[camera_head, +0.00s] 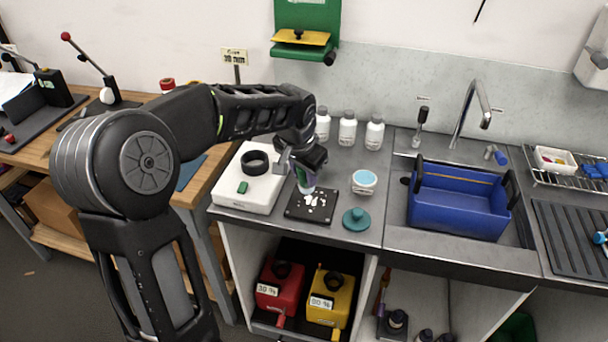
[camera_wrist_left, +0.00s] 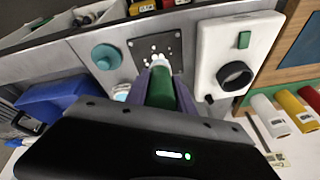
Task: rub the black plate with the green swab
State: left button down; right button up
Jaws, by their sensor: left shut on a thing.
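The black plate (camera_head: 297,208) lies flat on the grey counter, with several white spots on it. In the left wrist view the plate (camera_wrist_left: 140,48) lies beyond the fingertips. My left gripper (camera_head: 305,178) is shut on the green swab (camera_head: 303,186), holding it over the plate with its white tip down. In the left wrist view the green swab (camera_wrist_left: 161,88) sits between the fingers of the left gripper (camera_wrist_left: 160,75). The white tip is at the plate's near edge in that view; I cannot tell whether it touches. My right gripper is not in view.
A white box (camera_head: 262,190) with a black ring (camera_head: 255,162) stands left of the plate. A teal lid (camera_head: 356,219) and a blue-topped jar (camera_head: 364,182) are to the right. White bottles (camera_head: 347,130) stand behind. A blue crate (camera_head: 455,212) sits in the sink.

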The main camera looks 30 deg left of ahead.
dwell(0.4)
pick_arm(q)
jog(key=shift+w+d+f+b, duration=0.2)
jog(key=shift+d+f+b, duration=0.3)
jog(key=shift+f+b, duration=0.1)
jog(key=shift+r, duration=0.1)
jog(key=shift+a, duration=0.1)
